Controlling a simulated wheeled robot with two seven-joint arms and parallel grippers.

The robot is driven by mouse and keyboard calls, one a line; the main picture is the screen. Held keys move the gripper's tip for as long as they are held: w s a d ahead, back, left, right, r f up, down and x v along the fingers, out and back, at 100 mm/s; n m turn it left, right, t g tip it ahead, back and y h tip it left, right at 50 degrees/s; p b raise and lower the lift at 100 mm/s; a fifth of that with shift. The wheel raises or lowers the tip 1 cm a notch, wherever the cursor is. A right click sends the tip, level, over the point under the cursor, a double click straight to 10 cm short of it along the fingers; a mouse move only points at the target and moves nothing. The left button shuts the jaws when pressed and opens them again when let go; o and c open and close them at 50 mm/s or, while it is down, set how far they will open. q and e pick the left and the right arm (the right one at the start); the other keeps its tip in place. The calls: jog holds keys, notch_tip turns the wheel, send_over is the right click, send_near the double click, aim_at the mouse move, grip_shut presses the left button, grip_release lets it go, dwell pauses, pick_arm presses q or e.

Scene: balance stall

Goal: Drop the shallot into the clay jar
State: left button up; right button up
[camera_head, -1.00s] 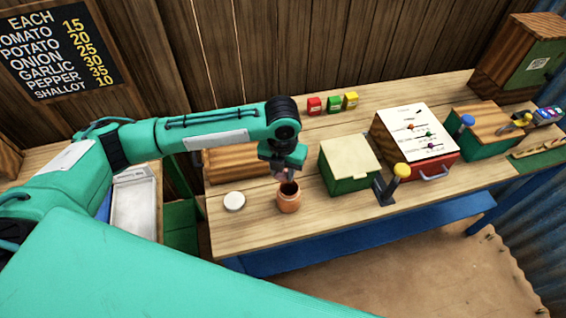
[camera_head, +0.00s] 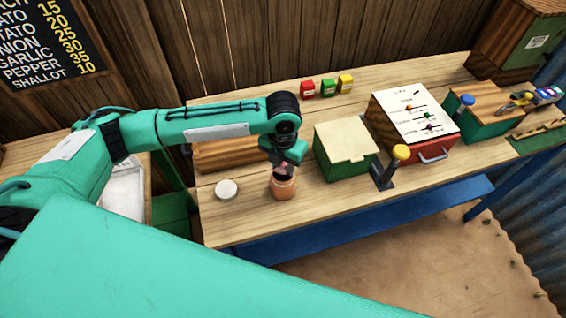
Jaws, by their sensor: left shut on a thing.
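The clay jar (camera_head: 283,187) stands upright and open on the wooden table, its dark mouth partly covered by my gripper. My left gripper (camera_head: 284,165) points down directly over the jar's mouth, with its fingertips close to the rim. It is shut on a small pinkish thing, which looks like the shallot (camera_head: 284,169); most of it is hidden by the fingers. I cannot tell whether the shallot is just above the rim or slightly inside. My right gripper is not in view.
A round white lid (camera_head: 226,189) lies left of the jar. A green box with a cream lid (camera_head: 346,150) stands to the right, beside a yellow-knobbed lever (camera_head: 393,165). Three small coloured boxes (camera_head: 327,88) stand at the back. The table in front of the jar is clear.

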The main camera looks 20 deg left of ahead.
pick_arm(q)
jog(key=shift+p, duration=0.45)
dwell(0.3)
jog(key=shift+f, duration=0.1)
jog(key=o, duration=1)
notch_tip(320, 180, up, 14)
jog(key=b, duration=0.3)
jog(key=shift+f, duration=0.15)
